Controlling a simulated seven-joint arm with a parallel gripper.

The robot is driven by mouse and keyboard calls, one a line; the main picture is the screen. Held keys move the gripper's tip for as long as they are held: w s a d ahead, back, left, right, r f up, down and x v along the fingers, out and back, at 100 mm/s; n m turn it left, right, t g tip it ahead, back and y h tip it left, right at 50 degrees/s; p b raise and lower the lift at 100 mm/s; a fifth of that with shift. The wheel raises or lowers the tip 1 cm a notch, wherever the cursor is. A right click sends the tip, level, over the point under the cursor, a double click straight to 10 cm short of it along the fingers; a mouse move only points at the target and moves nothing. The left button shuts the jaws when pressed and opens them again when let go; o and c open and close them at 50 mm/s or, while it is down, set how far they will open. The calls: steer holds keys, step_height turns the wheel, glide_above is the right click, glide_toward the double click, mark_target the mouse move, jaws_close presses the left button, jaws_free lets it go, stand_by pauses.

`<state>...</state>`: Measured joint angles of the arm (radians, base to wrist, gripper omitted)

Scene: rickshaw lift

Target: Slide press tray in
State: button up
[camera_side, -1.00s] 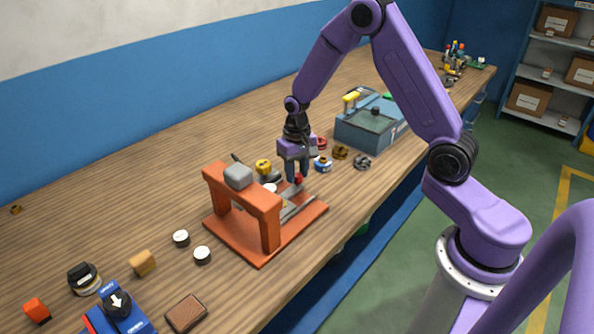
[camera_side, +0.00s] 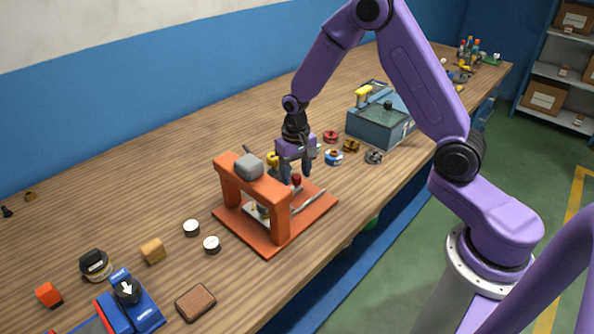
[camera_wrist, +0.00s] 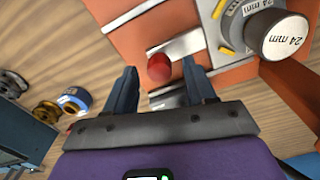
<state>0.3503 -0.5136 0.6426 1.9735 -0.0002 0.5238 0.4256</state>
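The orange press (camera_side: 254,176) stands on the table with its flat orange base. Its metal tray (camera_wrist: 188,45) carries a red knob (camera_side: 296,180), which also shows in the wrist view (camera_wrist: 158,68). A pale disc (camera_side: 262,209) shows under the press arch, partly hidden by the near post. My gripper (camera_side: 294,172) is above the knob on the press's right side. In the wrist view its fingers (camera_wrist: 162,88) are spread, with gaps on both sides of the knob. The tray's inner end is hidden by the arch.
Several coloured spools (camera_side: 334,158) and a blue-grey box (camera_side: 380,125) lie to the right. Two white-topped discs (camera_side: 211,244) and a brown block (camera_side: 195,302) lie at left front.

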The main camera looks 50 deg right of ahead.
step_height(320, 180, up, 17)
steer(key=shift+r, duration=0.2)
stand_by(0.7)
steer(key=shift+s+f, duration=0.1)
steer(key=shift+s, duration=0.05)
step_height(320, 180, down, 17)
steer(key=shift+f, duration=0.2)
stand_by(0.7)
jaws_close()
steer(key=shift+a, duration=2.4)
